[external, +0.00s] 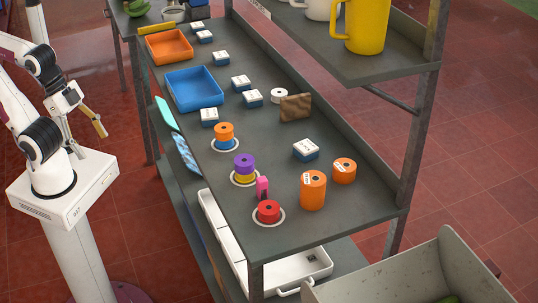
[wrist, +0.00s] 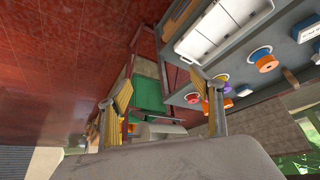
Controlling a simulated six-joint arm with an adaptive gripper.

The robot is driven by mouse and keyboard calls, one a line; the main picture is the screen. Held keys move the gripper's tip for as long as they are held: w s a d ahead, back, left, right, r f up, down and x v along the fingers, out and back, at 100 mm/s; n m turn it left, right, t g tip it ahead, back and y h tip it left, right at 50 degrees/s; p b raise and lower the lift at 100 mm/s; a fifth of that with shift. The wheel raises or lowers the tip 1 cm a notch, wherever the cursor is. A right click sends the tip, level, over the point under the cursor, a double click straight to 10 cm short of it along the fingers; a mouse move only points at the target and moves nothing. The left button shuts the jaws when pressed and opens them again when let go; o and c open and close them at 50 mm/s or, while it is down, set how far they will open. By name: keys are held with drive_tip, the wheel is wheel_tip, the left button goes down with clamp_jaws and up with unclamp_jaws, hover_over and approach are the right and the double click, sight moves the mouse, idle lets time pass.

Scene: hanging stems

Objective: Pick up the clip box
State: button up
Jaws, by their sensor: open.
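Several small boxes with white labelled tops and blue bases stand on the grey shelf in the external view; I cannot read which is the clip box. One box (external: 306,150) is at the right, near the orange rolls. Others are a box (external: 209,117) near the front edge, a box (external: 252,98) and a box (external: 240,82) by the blue tray, and a box (external: 220,57) farther back. My gripper (external: 98,125) is off the shelf to the left, apart from all boxes. In the wrist view my gripper (wrist: 163,80) has its yellow fingers spread with nothing between them.
The shelf carries a blue tray (external: 194,90), an orange tray (external: 169,47), a brown block (external: 295,107), stacked coloured rolls (external: 244,165) and a pink item (external: 262,188). An upper shelf with a yellow mug (external: 367,26) overhangs the back right. A white bin (external: 300,268) sits below.

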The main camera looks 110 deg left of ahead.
drive_tip(key=shift+a, duration=0.1)
drive_tip(key=shift+c, duration=0.4)
drive_tip(key=w+a+f+n+g, duration=0.1)
drive_tip(key=w+a+f+n, duration=0.1)
drive_tip(key=a, duration=1.1)
drive_tip(key=w+a+f+n+g, duration=0.1)
drive_tip(key=a+f+n, duration=0.3)
drive_tip(key=a, duration=0.8)
drive_tip(key=w+a+f+n+g+y, duration=0.1)
drive_tip(key=w+a+f, duration=0.3)
drive_tip(key=a, duration=0.9)
drive_tip(key=shift+a+f+n, duration=0.3)
drive_tip(key=shift+f+n, duration=0.55)
drive_tip(key=shift+n, duration=0.05)
hover_over(203, 112)
drive_tip(key=s+d, duration=0.2)
drive_tip(key=d, duration=0.1)
drive_tip(key=shift+s+f+y, duration=0.1)
drive_tip(key=shift+f+y, duration=0.2)
drive_tip(key=shift+w+a+r+m+t+y, duration=0.15)
drive_tip(key=shift+w+a+r+m+t, duration=0.1)
drive_tip(key=shift+w+a+r+m, duration=0.25)
drive_tip(key=shift+w+a+r+m+t+y, duration=0.15)
drive_tip(key=shift+w+a+r+m+t, duration=0.2)
drive_tip(key=shift+a, duration=0.35)
drive_tip(key=shift+w+a+r, duration=0.2)
drive_tip(key=shift+a+m, duration=0.1)
drive_tip(key=shift+m, duration=0.15)
